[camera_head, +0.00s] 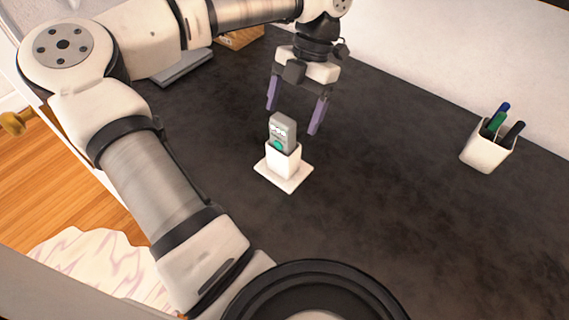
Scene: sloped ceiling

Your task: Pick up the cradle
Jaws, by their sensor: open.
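The cradle (284,173) is a small white holder with a flat square base, upright on the dark tabletop near the middle of the view. A grey device (281,128) with a green round mark stands in it, and its lower part is hidden inside the holder. My gripper (292,118) is open, with its two purple fingers pointing down. In the picture its fingertips show just above and to either side of the grey device. I cannot tell how far apart in depth they are. No contact with the cradle or device is visible.
A white cup (487,151) with several pens stands at the right near the wall. A flat grey item (183,68) and a brown wooden item (240,38) lie at the back left. The dark tabletop (400,215) is clear to the right and in front of the cradle.

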